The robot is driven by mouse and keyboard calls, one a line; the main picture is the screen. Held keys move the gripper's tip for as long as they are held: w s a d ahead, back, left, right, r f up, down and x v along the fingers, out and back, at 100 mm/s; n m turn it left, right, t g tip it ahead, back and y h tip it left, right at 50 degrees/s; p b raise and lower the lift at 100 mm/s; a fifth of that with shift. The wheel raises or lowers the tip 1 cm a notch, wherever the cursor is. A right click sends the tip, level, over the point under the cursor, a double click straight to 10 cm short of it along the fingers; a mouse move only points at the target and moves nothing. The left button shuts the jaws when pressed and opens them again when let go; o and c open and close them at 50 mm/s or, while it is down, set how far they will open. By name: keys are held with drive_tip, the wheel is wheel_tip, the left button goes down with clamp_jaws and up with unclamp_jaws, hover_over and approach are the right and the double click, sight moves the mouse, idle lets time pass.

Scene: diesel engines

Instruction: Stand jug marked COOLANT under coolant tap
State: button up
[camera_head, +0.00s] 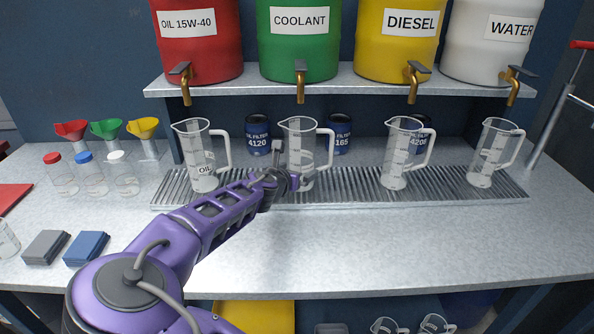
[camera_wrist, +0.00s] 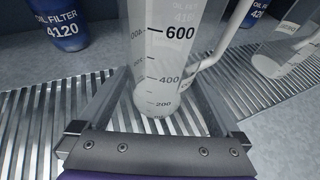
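A clear jug (camera_head: 301,140) stands upright on the slatted drip tray (camera_head: 345,196), below the coolant tap (camera_head: 300,88) of the green COOLANT tank (camera_head: 299,50). My gripper (camera_head: 284,180) is at the lower front of this jug and hides part of it, so no label on it can be read. In the wrist view the jug (camera_wrist: 165,60) is between my two wide-set fingers (camera_wrist: 163,90), with its base over the slats. I cannot tell whether the fingers press on it. Another clear jug (camera_head: 200,155) is marked OIL, left of my gripper.
Two more jugs (camera_head: 402,155) (camera_head: 492,155) stand on the tray to the right. Blue oil filter cans (camera_head: 258,135) stand behind. Funnels (camera_head: 107,130) and small bottles (camera_head: 92,175) are at left. The counter front (camera_head: 400,240) is clear at right.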

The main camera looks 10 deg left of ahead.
drive_tip(key=shift+r, duration=0.25)
drive_tip(key=p+v, duration=0.1)
drive_tip(key=v, duration=1.1)
drive_tip(key=shift+f, duration=0.2)
drive_tip(key=shift+s, duration=0.15)
